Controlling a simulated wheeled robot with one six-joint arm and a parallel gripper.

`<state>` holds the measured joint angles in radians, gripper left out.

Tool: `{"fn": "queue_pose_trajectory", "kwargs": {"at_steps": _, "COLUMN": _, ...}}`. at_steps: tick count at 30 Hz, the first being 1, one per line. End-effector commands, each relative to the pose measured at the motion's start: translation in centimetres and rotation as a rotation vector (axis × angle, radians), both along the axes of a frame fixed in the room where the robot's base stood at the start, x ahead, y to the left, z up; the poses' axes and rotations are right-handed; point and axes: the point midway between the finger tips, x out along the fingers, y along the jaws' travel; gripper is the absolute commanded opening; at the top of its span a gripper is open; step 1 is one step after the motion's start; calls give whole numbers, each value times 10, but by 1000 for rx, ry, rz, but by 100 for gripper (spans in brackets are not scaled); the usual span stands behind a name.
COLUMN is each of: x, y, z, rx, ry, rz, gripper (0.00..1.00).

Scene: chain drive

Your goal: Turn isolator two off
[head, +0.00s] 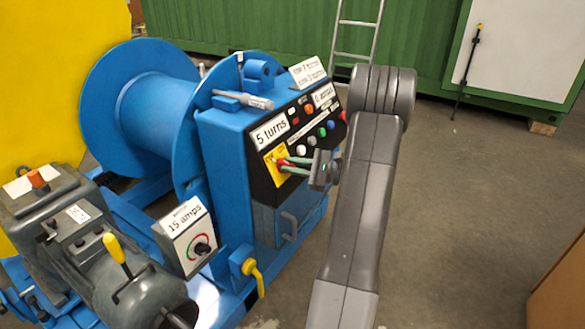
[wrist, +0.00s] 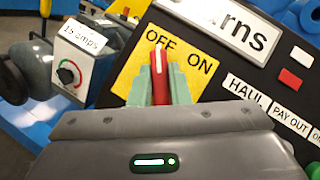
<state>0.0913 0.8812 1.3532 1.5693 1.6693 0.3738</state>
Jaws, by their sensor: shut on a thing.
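A red rotary handle (wrist: 158,80) with a white line sits on a yellow plate (wrist: 128,68) marked OFF and ON. In the wrist view its white line points up toward OFF. The plate also shows in the head view (head: 268,170), on the front panel of the blue winch cabinet. My gripper (wrist: 157,92) has green fingers closed on either side of the red handle. In the head view my gripper (head: 284,166) reaches the panel from the right. The fingers hide the handle's lower part. I cannot read an isolator number on the plate.
A "5 turns" sign (head: 271,130) is right above the plate. Coloured buttons (head: 310,142) are close by on the right. A "15 amps" dial box (head: 187,237) stands at lower left. A yellow lever (head: 117,250) is farther left.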

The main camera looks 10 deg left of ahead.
Motion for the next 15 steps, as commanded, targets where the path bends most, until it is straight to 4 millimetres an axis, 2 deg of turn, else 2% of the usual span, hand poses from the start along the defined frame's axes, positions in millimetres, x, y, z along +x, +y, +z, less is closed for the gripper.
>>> {"fn": "queue_pose_trajectory", "kwargs": {"at_steps": 15, "x": 0, "y": 0, "z": 0, "rx": -59, "ry": -159, "rz": 85, "gripper": 0}}
